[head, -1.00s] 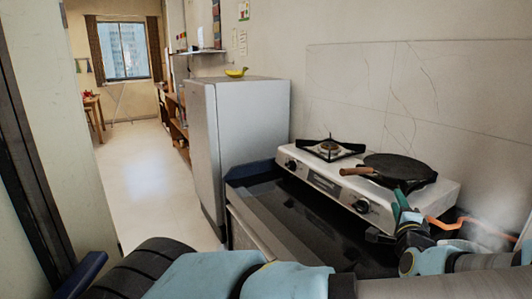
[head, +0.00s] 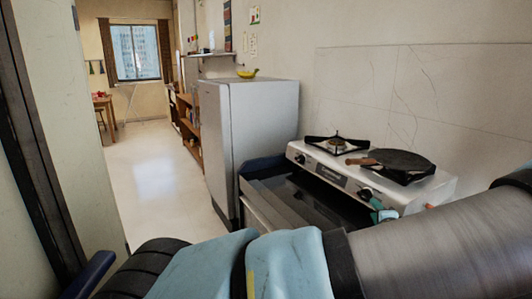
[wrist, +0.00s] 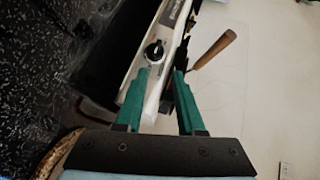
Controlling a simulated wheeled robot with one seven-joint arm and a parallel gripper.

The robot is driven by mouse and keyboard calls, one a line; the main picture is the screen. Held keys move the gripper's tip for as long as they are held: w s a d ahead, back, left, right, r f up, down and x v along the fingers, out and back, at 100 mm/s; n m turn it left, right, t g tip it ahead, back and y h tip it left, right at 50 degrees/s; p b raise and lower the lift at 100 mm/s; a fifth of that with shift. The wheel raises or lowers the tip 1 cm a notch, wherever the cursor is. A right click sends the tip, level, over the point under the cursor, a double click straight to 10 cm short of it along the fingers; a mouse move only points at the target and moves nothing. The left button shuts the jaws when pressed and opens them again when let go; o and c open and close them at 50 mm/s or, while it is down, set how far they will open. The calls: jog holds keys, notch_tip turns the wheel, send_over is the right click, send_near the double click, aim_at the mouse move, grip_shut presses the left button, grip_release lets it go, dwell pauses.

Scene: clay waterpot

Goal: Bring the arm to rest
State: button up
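My gripper (wrist: 160,76) shows in the wrist view with its two green fingers apart and nothing held between them. The stove's front edge and a knob appear beyond the fingertips. In the head view only a green finger (head: 378,211) shows, near the stove's front right corner. My arm's grey and light-blue links cross the lower right and hide the rest of the gripper. I cannot tell from these frames whether the fingers touch the stove.
A white two-burner stove (head: 350,182) carries a dark pan (head: 405,160) with a wooden handle. A dark counter (head: 300,200) lies before it. A grey fridge (head: 250,140) with a banana (head: 247,73) on top stands left. Open floor (head: 155,175) extends further left.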

jog(key=w+a+f+n+g, duration=0.1)
jog(key=a, duration=0.2)
jog(key=w+a+f+n+g+y, duration=0.1)
jog(key=a+f+n, duration=0.1)
jog(key=a, duration=0.1)
jog(key=w+a+f+n+g+y, duration=0.1)
jog(key=a+g, duration=0.1)
jog(key=a, duration=0.1)
jog(key=shift+f, duration=0.15)
jog(key=s+a+f+n+g, duration=0.1)
jog(key=a+n+g, duration=0.35)
jog(key=a, duration=0.35)
jog(key=s+a+r+n+g, duration=0.2)
jog(key=s+a+r+n, duration=0.2)
jog(key=a, duration=0.5)
jog(key=s+a+r+n+g, duration=0.3)
jog(key=s+a+r, duration=0.4)
jog(key=a, duration=0.3)
jog(key=shift+s+a+n, duration=0.3)
jog(key=shift+s+n, duration=0.45)
